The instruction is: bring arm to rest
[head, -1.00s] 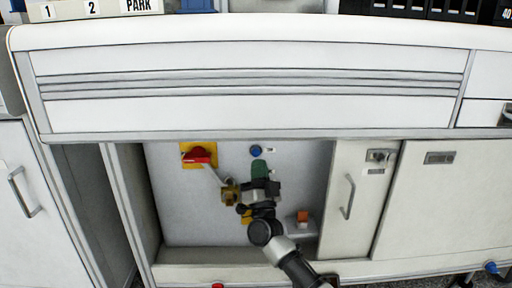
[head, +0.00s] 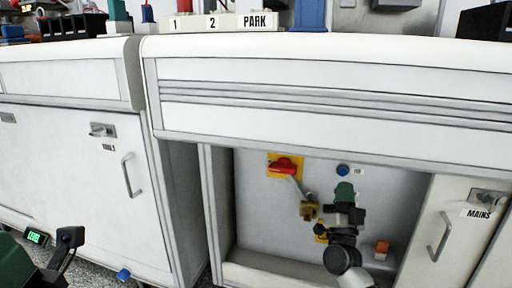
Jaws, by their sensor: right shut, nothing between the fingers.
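My right arm reaches from the bottom into the open compartment of the white cabinet. My right gripper (head: 345,198), dark with a green part, is shut and empty in front of the grey back panel (head: 265,222). A red rotary handle (head: 283,166) on a yellow plate sits up and left of it, with a pale lever running down to a brass-coloured block (head: 309,209). That block is close to the gripper's left; whether they touch is unclear. Part of my left arm, dark and green, shows at the bottom left; its left gripper (head: 68,240) is partly cut off and its jaws are unclear.
A blue knob (head: 342,170) and an orange block (head: 381,248) are near the gripper. The MAINS door (head: 447,235) borders the compartment on the right. A closed cabinet (head: 85,170) stands left.

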